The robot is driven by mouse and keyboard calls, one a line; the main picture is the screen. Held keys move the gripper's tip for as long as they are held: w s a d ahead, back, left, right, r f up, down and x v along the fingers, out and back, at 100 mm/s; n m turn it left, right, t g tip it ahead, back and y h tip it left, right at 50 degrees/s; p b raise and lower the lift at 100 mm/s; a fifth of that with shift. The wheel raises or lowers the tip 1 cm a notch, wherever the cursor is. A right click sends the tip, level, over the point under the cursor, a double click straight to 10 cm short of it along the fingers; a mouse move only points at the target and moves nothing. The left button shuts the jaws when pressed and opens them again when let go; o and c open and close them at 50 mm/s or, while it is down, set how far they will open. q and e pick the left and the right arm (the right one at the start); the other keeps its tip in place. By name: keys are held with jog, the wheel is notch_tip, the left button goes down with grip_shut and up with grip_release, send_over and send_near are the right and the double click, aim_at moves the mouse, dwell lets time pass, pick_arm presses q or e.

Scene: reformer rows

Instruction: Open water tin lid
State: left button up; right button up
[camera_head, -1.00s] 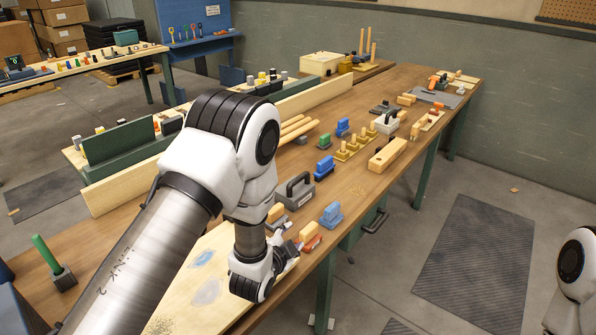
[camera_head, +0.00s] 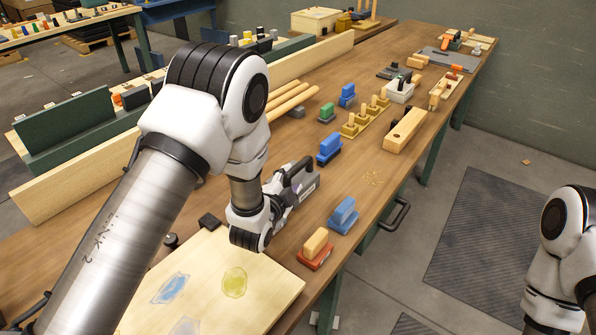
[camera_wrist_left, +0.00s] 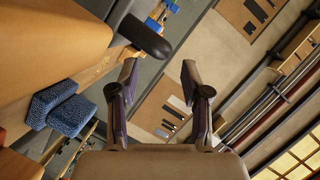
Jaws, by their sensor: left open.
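No tin is labelled, so I cannot tell for sure which thing is the water tin. A small whitish box with a dark top (camera_head: 399,90) stands at the right edge of the workbench in the head view.
A blue brush (camera_head: 344,214) and a red brush with a wooden grip (camera_head: 316,248) lie along the bench's front edge. A pale board (camera_head: 205,280) lies under my left arm. A long wooden block (camera_head: 405,130) and a pegged stand are further back.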

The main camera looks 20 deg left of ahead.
aim_at(296, 172)
pick_arm(q)
jog(key=p+x, duration=0.1)
jog(key=x, duration=0.6)
jog(key=shift+r, duration=0.15)
jog(key=shift+w+a+f, duration=0.1)
jog(key=shift+w+f, duration=0.2)
jog(key=shift+w, duration=0.1)
jog(key=shift+s+r, duration=0.15)
grip_shut()
